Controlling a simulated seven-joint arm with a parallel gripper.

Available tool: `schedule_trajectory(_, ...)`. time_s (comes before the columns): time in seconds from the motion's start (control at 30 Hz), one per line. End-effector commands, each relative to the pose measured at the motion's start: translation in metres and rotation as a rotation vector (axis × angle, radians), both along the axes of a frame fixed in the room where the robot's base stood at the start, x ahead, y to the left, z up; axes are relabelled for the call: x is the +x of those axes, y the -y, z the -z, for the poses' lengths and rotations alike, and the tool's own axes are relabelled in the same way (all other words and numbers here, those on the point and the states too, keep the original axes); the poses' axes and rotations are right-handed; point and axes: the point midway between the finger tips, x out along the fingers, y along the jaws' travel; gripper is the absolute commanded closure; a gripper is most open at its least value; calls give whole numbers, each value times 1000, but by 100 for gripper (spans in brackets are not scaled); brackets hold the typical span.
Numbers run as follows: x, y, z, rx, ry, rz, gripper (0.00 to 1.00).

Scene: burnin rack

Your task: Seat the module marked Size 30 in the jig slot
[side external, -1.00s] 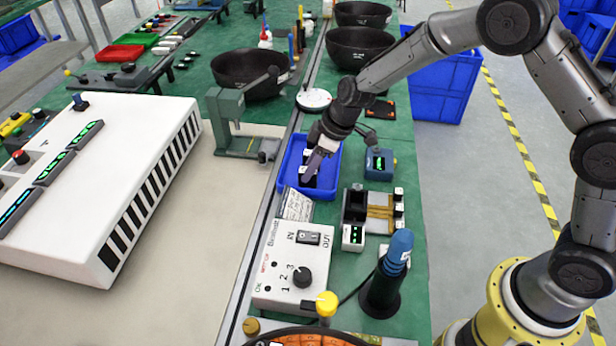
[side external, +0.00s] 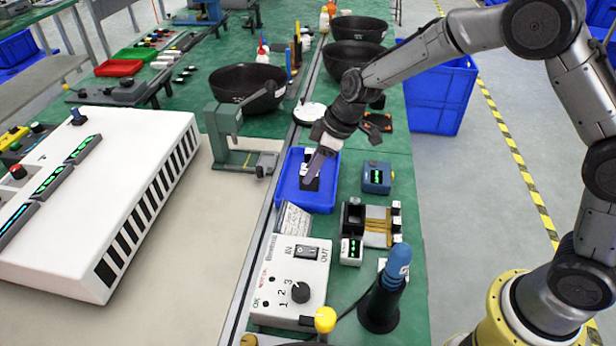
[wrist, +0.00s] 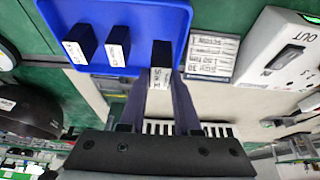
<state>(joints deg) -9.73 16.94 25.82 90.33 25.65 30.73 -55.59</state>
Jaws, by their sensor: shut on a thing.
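My gripper (wrist: 160,100) is shut on a black module (wrist: 161,52) with a white end label, over the blue tray (wrist: 222,10). The label's small print is too blurred to read surely. In the side view my gripper (side external: 318,160) is over the tray (side external: 326,198); whether the module touches its floor I cannot tell. Two more black modules, a left one (wrist: 80,42) and a right one (wrist: 118,45), stand in the tray with white labels. The jig (side external: 376,226), with a dark slot block and tan bars, stands in front and right of the tray.
A printed card (wrist: 210,58), seemingly reading Size 30, lies beside the tray. A white switch box (side external: 292,275) and a blue-handled tool in a black stand (side external: 380,300) are in front. A small blue meter (side external: 377,177) stands right of the tray, and a green press (side external: 232,140) left.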

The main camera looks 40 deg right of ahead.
Motion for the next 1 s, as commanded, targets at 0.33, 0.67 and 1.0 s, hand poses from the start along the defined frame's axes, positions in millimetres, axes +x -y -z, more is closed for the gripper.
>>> schedule_trajectory(0.33, -71, 20, -63, 0, 2, 2, 100)
schedule_trajectory(0.67, -116, 32, -83, 0, 0, 1, 100)
schedule_trajectory(1.0, -135, 34, -84, 1, -2, -186, 100)
